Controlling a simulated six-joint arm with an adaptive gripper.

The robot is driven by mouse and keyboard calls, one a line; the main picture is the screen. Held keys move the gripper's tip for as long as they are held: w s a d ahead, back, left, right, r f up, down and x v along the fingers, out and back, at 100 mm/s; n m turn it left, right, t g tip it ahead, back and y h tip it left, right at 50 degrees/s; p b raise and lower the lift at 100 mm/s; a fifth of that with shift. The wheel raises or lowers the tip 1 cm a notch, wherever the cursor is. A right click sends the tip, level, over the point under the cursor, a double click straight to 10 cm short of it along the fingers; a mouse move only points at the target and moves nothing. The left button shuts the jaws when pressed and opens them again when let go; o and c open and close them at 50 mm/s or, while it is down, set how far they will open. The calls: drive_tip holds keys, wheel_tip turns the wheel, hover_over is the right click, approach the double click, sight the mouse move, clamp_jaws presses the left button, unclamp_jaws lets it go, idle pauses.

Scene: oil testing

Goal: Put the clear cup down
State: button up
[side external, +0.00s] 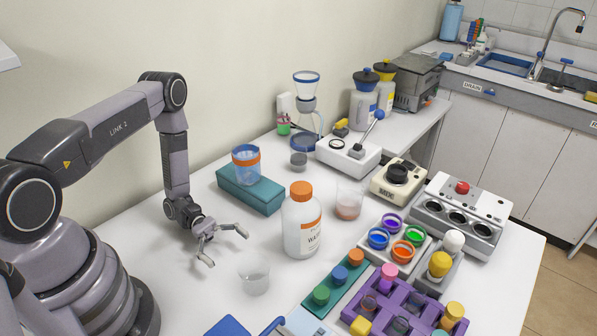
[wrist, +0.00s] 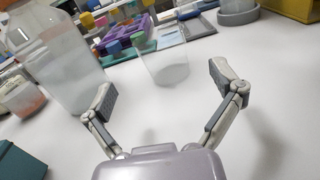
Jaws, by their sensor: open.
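The clear cup (side external: 254,275) stands upright on the white table, in front of the wash bottle in the side view. In the wrist view the clear cup (wrist: 163,66) stands just beyond the fingers, apart from them. My gripper (side external: 222,246) is open and empty, to the left of the cup and low over the table. Its two spread fingers show in the wrist view (wrist: 168,98) with bare table between them.
A wash bottle with an orange cap (side external: 301,228) stands close beside the cup. A teal block (side external: 251,190) carries a cup with an orange band (side external: 246,166). A beaker with brownish liquid (side external: 349,202) and a purple rack (side external: 388,306) stand to the right.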

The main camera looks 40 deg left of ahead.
drive_tip(key=a, duration=0.3)
drive_tip(key=shift+a, duration=0.35)
drive_tip(key=shift+w+a+r, duration=0.1)
drive_tip(key=shift+a+r, duration=0.1)
drive_tip(key=shift+r, duration=0.05)
wheel_tip(320, 180, up, 22)
drive_tip(key=m+g+y, duration=0.4)
drive_tip(key=m+y, duration=0.6)
drive_tip(key=m, duration=0.1)
drive_tip(key=s+r+m+t+y, duration=0.6)
drive_tip(key=s+r, duration=0.6)
drive_tip(key=r, duration=0.4)
drive_tip(key=t+y, duration=0.2)
drive_tip(key=t, duration=0.1)
drive_tip(key=shift+a+t, duration=0.3)
